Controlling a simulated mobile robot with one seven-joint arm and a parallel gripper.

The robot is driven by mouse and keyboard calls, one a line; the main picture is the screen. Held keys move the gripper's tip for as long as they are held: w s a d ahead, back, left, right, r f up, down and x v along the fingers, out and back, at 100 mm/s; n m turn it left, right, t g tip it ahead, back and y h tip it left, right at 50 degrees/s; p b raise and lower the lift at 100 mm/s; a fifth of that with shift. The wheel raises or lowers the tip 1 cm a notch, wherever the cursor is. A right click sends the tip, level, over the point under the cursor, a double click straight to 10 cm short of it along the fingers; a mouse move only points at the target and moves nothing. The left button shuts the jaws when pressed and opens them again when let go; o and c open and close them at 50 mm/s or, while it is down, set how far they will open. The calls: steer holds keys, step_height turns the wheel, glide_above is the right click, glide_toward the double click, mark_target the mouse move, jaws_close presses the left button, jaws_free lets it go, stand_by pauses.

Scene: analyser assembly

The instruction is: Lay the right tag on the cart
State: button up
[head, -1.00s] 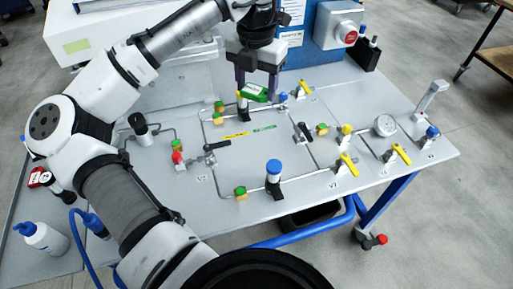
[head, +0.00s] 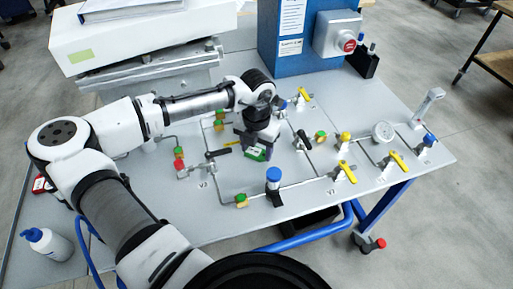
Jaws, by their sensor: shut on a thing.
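My gripper (head: 257,147) is shut on a green tag (head: 256,155). The gripper points down and holds the tag low over the middle of the grey cart top (head: 310,200). I cannot tell whether the tag touches the surface. The cart top has a blue frame (head: 370,205) and a castor below its right side.
Tubing, yellow-handled valves (head: 345,172) and a round gauge (head: 383,131) stand on the right half. A blue-capped cylinder (head: 273,178) stands close in front of the gripper. A red-button box (head: 338,36) is at the back.

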mark_target(256, 152)
steer(key=shift+f, duration=0.35)
steer(key=shift+f, duration=0.1)
steer(key=o, duration=0.9)
steer(key=shift+o, duration=0.2)
step_height(256, 152, up, 12)
steer(key=b, duration=0.1)
